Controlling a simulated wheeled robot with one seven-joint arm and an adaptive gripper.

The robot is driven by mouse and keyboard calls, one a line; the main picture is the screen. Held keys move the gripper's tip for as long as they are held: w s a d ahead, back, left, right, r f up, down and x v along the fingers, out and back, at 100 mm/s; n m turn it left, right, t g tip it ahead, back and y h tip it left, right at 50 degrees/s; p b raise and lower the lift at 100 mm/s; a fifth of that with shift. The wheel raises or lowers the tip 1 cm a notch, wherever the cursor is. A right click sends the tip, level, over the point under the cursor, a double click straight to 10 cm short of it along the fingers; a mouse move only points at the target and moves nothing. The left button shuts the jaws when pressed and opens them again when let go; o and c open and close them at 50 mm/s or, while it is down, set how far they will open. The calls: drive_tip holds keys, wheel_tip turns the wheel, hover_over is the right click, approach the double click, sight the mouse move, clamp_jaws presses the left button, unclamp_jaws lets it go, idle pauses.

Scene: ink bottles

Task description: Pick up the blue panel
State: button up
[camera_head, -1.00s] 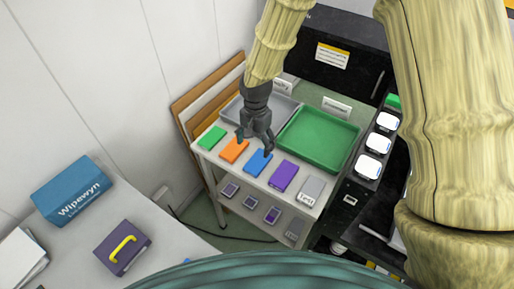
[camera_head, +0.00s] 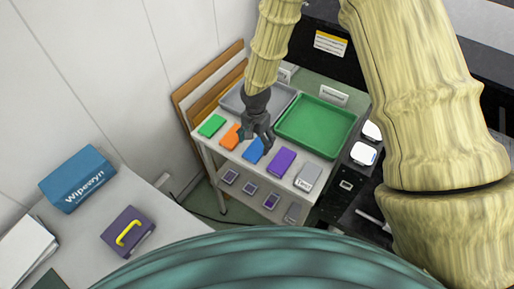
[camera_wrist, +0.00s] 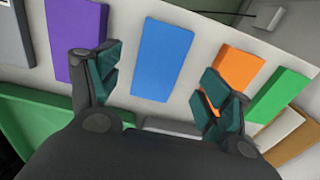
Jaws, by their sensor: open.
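The blue panel (camera_head: 253,151) lies flat on the top of a small white cart, between the orange panel (camera_head: 230,137) and the purple panel (camera_head: 281,162). My gripper (camera_head: 258,141) is over the cart at the blue panel and hides part of it in the head view. In the wrist view the blue panel (camera_wrist: 162,58) shows whole, between and beyond the two spread fingertips of my gripper (camera_wrist: 163,82). The gripper is open and empty. One finger is near the purple panel (camera_wrist: 76,38), the other overlaps the orange panel (camera_wrist: 240,72). I cannot tell the height above the panel.
A green panel (camera_head: 211,125) and a grey panel (camera_head: 308,177) lie at the row's ends. A green tray (camera_head: 345,124) and a grey tray (camera_head: 232,98) stand behind. A blue box (camera_head: 77,180) and a purple box with yellow handle (camera_head: 127,232) stand on the table at left.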

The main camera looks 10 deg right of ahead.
sight(256, 149)
drive_tip(key=shift+w+d+f+p, duration=0.15)
drive_tip(key=shift+f+p, duration=0.25)
drive_tip(key=shift+f, duration=0.4)
drive_tip(key=shift+s+f, duration=0.2)
drive_tip(key=shift+f, duration=0.45)
drive_tip(key=shift+w+f+p, duration=0.15)
drive_tip(key=shift+f+p, duration=0.15)
drive_tip(key=shift+f, duration=0.15)
drive_tip(key=shift+r, duration=0.1)
drive_tip(key=shift+c, duration=0.4)
drive_tip(key=c, duration=1)
